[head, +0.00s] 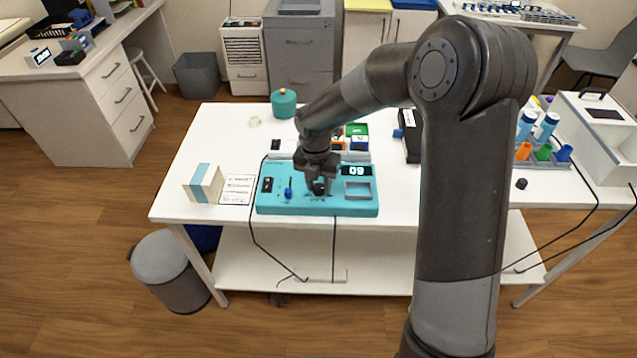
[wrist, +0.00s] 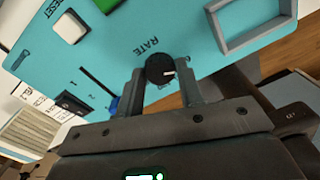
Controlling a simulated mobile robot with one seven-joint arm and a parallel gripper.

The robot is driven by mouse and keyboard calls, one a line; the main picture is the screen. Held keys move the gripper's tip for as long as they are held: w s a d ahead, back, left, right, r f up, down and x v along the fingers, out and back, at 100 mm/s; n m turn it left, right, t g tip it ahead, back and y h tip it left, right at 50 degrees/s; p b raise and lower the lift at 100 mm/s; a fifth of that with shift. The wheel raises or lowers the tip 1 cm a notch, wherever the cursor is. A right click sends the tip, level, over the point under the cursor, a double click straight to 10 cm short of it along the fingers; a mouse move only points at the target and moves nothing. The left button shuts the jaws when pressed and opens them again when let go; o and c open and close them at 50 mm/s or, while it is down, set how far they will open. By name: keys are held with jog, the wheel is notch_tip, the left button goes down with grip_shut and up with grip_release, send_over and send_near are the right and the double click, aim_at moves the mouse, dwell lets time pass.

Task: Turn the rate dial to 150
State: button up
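The rate dial (wrist: 160,69) is a round black knob with a white pointer mark, beside the word RATE on a turquoise panel (head: 300,204). In the wrist view the pointer aims right. My gripper (wrist: 163,79) has one finger on each side of the dial, with slim gaps showing; it looks open around it. In the head view my gripper (head: 318,190) is over the middle of the panel and mostly covers the dial. A lit display (head: 356,170) on the panel seems to read "09", or "60" upside down.
The panel also has a blue-handled lever (head: 288,190), a black switch (head: 267,185) and a raised grey frame (head: 358,190). A white and teal box (head: 203,183) and a printed card (head: 238,189) lie left. Cables run off the front edge of the white table (head: 190,212).

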jog(key=c, duration=0.6)
jog(key=shift+o, duration=0.2)
jog(key=shift+m, duration=0.3)
jog(key=m, duration=1.2)
jog(key=shift+w+m+y, duration=0.1)
jog(key=shift+m+y, duration=0.2)
jog(key=shift+m, duration=0.1)
jog(key=m, duration=1.2)
jog(key=shift+d+m+y, duration=0.1)
jog(key=shift+m+y, duration=0.2)
jog(key=shift+m, duration=0.1)
